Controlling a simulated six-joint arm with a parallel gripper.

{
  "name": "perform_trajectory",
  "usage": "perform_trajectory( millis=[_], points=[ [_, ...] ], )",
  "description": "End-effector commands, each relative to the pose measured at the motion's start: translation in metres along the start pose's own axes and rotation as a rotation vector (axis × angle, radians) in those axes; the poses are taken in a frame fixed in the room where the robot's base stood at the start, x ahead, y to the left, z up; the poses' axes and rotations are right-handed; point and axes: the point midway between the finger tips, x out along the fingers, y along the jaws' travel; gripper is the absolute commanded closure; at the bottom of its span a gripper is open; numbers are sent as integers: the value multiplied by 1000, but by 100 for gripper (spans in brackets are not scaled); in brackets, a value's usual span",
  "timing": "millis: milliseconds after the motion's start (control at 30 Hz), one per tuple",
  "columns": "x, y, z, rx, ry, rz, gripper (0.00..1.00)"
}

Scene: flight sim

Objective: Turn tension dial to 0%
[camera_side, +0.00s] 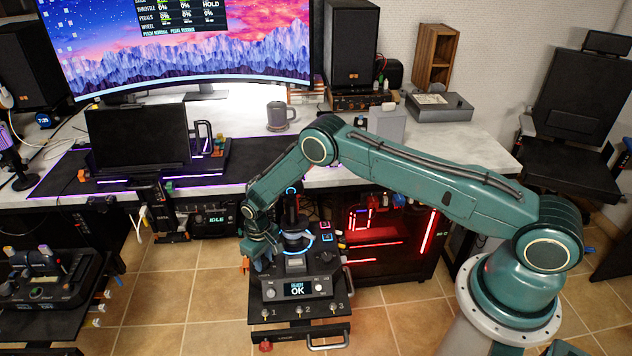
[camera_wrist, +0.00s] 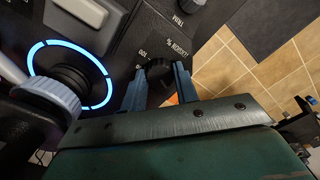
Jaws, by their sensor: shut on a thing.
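The tension dial (camera_wrist: 157,71) is a small dark round knob on the black control panel in the wrist view. Printed marks beside it include a "%" label and what looks like "100", turned sideways. My gripper (camera_wrist: 160,84) has its two blue fingers on either side of the dial, shut on it. The dial's pointer cannot be made out. In the side view my gripper (camera_side: 258,250) is low at the left edge of the joystick console (camera_side: 326,288), and it hides the dial there.
A joystick base with a glowing blue ring (camera_wrist: 70,75) stands close to the dial. A light-coloured switch (camera_wrist: 82,10) and a "TRIM" label are also near. A PC with red lights (camera_side: 392,245) stands behind the console. Tiled floor is open in front.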

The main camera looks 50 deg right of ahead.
Motion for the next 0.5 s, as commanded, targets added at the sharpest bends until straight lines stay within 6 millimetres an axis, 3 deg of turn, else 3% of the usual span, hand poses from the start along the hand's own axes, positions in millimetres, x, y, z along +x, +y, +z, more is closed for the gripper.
perform_trajectory(
  millis=[500],
  points=[
    [0, 0, -1, -460, 3, 1, 93]
  ],
)
